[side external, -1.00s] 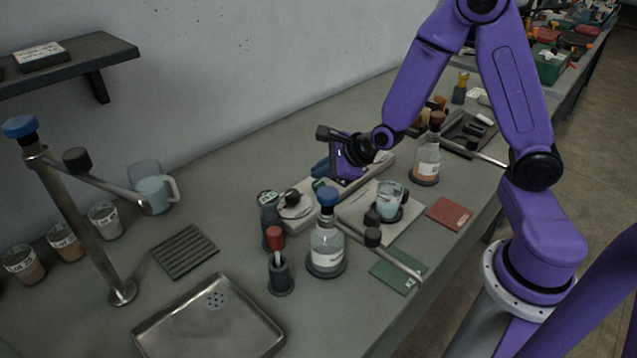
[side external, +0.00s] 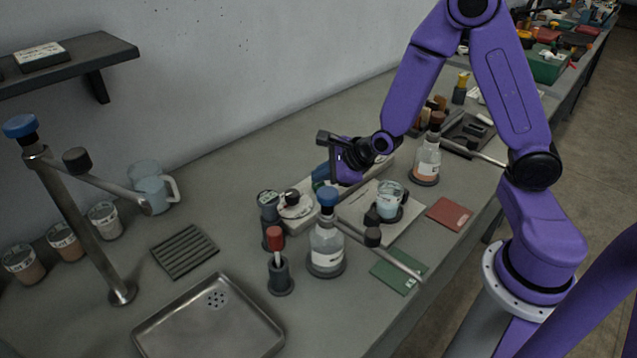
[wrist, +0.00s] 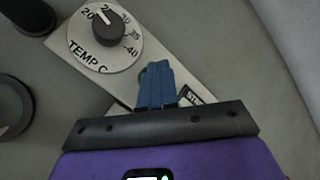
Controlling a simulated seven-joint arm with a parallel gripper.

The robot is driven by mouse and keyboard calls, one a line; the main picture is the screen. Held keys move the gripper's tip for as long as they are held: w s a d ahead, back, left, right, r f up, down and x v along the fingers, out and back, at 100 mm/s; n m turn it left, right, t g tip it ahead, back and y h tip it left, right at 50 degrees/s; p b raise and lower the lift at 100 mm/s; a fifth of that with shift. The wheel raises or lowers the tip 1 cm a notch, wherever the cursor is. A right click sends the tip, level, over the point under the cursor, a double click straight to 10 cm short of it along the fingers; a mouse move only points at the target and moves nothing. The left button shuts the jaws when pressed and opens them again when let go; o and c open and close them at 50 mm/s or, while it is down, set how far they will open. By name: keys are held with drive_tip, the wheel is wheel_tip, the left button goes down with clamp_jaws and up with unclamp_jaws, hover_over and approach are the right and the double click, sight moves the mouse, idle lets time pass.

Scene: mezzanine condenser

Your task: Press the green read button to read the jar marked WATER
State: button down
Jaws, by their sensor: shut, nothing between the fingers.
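My gripper (side external: 322,172) is shut and empty, low over the pale console (side external: 296,216) on the bench. In the wrist view its blue fingers (wrist: 158,70) point down at the console, beside the TEMP C dial (wrist: 108,38). Several labelled jars stand around, including a blue-topped flask (side external: 326,252) and small jars (side external: 65,242) by the wall; no label reads clearly as WATER.
A glass beaker of pale liquid (side external: 389,203) stands right of the console. A brown-stoppered bottle (side external: 427,162) is behind it. A red-topped holder (side external: 280,276) and a metal tray (side external: 208,325) are in front. The bench behind the console is clear.

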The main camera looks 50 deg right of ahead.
drive_tip(key=shift+f, duration=0.5)
idle(0.6)
drive_tip(key=shift+r, duration=1.1)
drive_tip(key=shift+r, duration=2.5)
